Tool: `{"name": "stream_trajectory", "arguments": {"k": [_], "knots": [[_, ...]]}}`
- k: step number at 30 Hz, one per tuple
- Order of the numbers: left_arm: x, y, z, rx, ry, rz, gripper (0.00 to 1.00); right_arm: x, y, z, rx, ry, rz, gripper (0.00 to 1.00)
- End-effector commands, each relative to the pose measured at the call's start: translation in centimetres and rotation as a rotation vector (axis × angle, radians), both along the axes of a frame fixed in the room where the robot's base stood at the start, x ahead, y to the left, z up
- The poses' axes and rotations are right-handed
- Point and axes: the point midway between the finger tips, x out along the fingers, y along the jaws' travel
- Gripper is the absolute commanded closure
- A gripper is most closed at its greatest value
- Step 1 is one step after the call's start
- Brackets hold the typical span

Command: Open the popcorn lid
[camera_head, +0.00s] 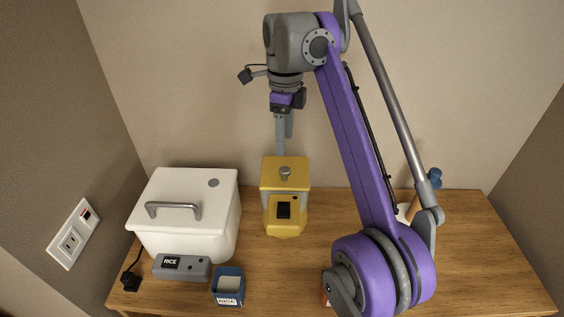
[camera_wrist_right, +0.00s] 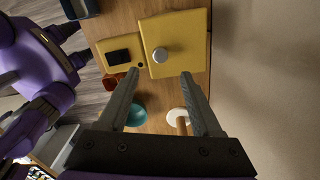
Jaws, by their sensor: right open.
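The popcorn machine is a yellow box (camera_head: 285,208) on the wooden counter, with a yellow lid (camera_head: 275,177) on top and a grey round knob (camera_head: 285,173) in the lid's middle. In the right wrist view the lid (camera_wrist_right: 190,32) and its silver knob (camera_wrist_right: 160,55) lie beyond the fingertips. My right gripper (camera_head: 284,152) points down above the back of the lid. Its two fingers (camera_wrist_right: 159,76) are spread with nothing between them. The lid looks shut. My left gripper is not in view.
A white rice cooker (camera_head: 190,240) with a grey handle stands left of the popcorn machine. A blue rice container (camera_head: 229,284) is in front. My right arm covers part of the counter's right side, where a bottle with a blue cap (camera_head: 434,178) shows. The wall is close behind.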

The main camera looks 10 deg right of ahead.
Motion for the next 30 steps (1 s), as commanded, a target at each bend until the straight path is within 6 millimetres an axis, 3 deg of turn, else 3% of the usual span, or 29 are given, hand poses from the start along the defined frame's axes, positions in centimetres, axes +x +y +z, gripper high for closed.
{"name": "stream_trajectory", "arguments": {"k": [1, 3, 12, 25, 26, 30], "knots": [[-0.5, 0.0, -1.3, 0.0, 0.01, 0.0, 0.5, -0.1, 0.0, -1.7, 0.0, 0.004, 0.0, 0.34], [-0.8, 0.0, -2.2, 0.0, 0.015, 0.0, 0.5, -0.1, 0.0, -3.1, 0.0, 0.004, 0.001, 0.34], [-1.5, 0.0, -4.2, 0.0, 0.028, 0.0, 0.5, -0.1, 0.0, -7.7, 0.0, 0.001, 0.002, 0.34], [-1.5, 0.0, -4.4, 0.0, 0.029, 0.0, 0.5, -0.1, 0.0, -8.6, -0.001, -0.001, 0.003, 0.34], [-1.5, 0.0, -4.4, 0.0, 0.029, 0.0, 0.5, -0.1, 0.0, -8.6, -0.001, -0.001, 0.003, 0.36], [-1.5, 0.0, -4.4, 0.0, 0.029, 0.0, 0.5, 0.0, 0.0, -8.6, -0.001, -0.001, 0.003, 0.61]]}}
